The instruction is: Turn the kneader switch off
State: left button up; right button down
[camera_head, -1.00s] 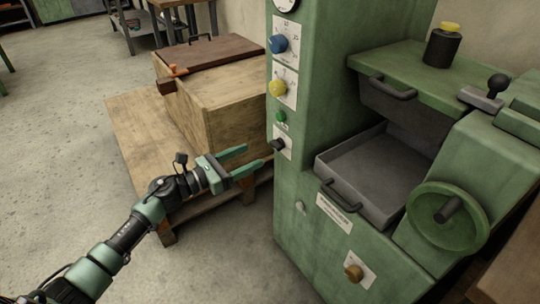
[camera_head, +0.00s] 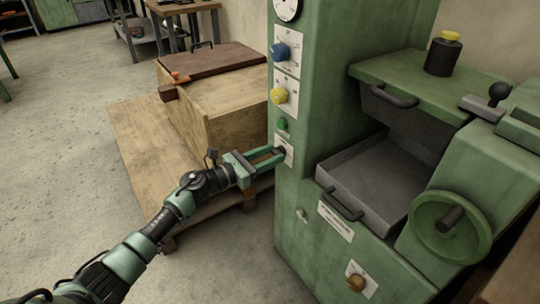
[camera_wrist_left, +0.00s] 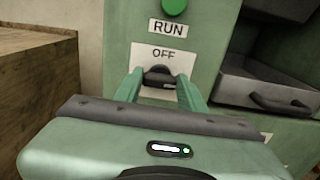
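The kneader switch is a small black knob on a white plate on the green machine column. It shows between my fingertips in the left wrist view (camera_wrist_left: 160,76), under the word OFF; the lower part of its plate is hidden. In the head view the switch plate (camera_head: 289,142) is partly covered by my fingers. My left gripper (camera_head: 279,154) reaches it from the left, with its two green fingers (camera_wrist_left: 160,82) on either side of the knob, seemingly touching it. My right gripper is not in view.
Above the switch are a green button (camera_head: 282,124), a yellow knob (camera_head: 279,96) and a blue knob (camera_head: 280,51). A grey drawer tray (camera_head: 372,172) sticks out to the right. A wooden crate (camera_head: 235,115) on a pallet (camera_head: 135,140) stands left of the column.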

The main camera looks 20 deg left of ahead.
pick_arm(q)
grip_shut()
